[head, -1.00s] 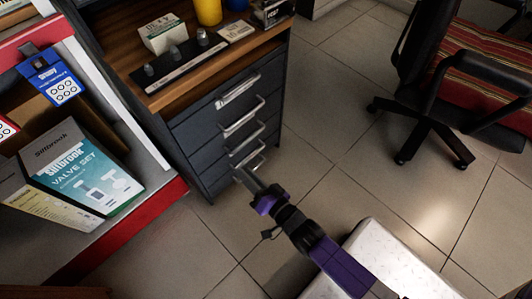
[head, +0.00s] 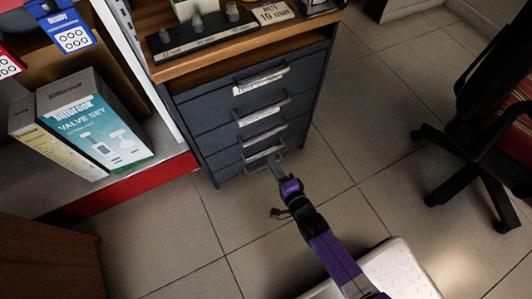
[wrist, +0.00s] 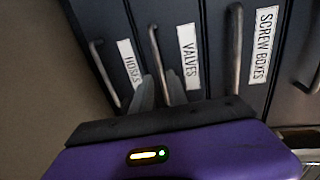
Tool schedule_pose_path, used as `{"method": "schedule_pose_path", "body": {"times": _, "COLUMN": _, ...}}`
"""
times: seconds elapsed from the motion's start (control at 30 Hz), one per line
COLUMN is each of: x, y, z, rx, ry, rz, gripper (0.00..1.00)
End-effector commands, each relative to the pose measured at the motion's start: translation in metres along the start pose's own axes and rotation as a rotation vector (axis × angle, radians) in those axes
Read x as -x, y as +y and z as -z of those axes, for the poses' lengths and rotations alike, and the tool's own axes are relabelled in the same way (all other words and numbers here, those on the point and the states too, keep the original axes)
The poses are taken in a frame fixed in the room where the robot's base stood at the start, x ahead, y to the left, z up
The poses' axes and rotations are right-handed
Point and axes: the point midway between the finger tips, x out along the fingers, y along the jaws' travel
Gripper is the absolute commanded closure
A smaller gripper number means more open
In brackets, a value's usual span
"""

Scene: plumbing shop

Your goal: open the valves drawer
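The valves drawer (wrist: 182,20) is the middle labelled front in the wrist view, with a white VALVES label and a grey bar handle (wrist: 157,55). It appears closed, flush with its neighbours. In the head view it is the third front down of the dark cabinet, with its handle (head: 264,133) above my gripper (head: 274,160). In the wrist view my gripper (wrist: 159,78) has its two grey fingers apart. The near end of the VALVES handle appears between them in the picture; I cannot tell whether they touch it.
The HOSES drawer handle (wrist: 103,72) and SCREW BOXES drawer handle (wrist: 233,50) flank the valves handle. A shelf with a Sillbrook valve set box (head: 95,125) stands left of the cabinet. An office chair (head: 480,150) is at right. Tiled floor between is clear.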

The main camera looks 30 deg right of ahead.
Motion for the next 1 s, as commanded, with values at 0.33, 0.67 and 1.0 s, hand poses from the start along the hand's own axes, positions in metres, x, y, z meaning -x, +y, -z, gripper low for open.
{"method": "schedule_pose_path", "body": {"times": 0.33, "x": -0.052, "y": 0.002, "z": 0.001, "rx": 0.002, "ry": 0.001, "rz": 0.003, "gripper": 0.81}}
{"method": "schedule_pose_path", "body": {"times": 0.67, "x": -0.063, "y": -0.001, "z": 0.000, "rx": 0.003, "ry": 0.001, "rz": 0.001, "gripper": 0.81}}
{"method": "schedule_pose_path", "body": {"times": 1.0, "x": -0.063, "y": -0.001, "z": 0.000, "rx": 0.003, "ry": 0.001, "rz": 0.001, "gripper": 1.00}}
